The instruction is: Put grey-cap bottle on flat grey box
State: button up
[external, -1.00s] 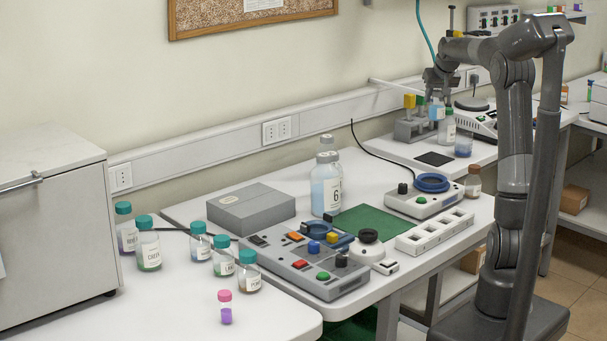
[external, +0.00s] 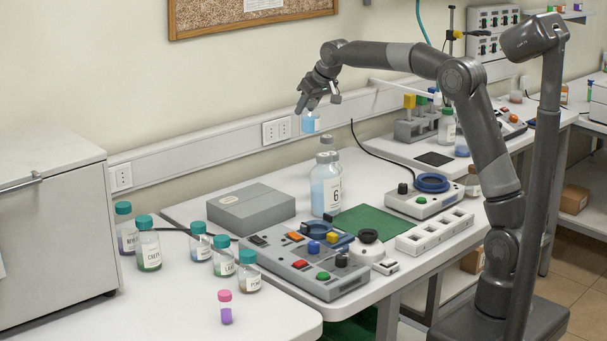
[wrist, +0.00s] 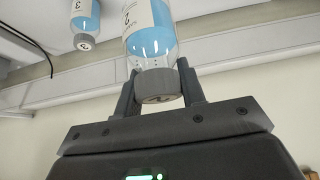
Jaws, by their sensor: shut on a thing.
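My gripper (external: 312,100) is shut on a grey-cap bottle (external: 310,124) of light blue liquid, held in the air above the back of the table near the wall. In the wrist view, my gripper (wrist: 158,82) has a finger on each side of the bottle's grey cap (wrist: 157,86), with the blue-and-white labelled body (wrist: 150,35) beyond it. The flat grey box (external: 250,208) lies on the middle table, below and left of my gripper. Its top looks bare.
A larger grey-cap bottle marked 6 (external: 325,190) stands right of the box, with another bottle (external: 327,143) behind it. A grey control panel (external: 305,265) lies in front of the box. Teal-capped bottles (external: 223,262) stand to the left.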

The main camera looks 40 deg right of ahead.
jog(key=a+n+y, duration=0.1)
jog(key=a+n, duration=0.1)
jog(key=a, duration=1.6)
jog(key=shift+n+y, duration=0.3)
jog(key=shift+s+a+f, duration=0.1)
jog(key=shift+s+f, duration=0.1)
jog(key=shift+f, duration=3.6)
jog(key=shift+s+f, duration=0.15)
jog(key=shift+f, duration=3.65)
jog(key=shift+f, duration=0.15)
jog(key=o, duration=1.1)
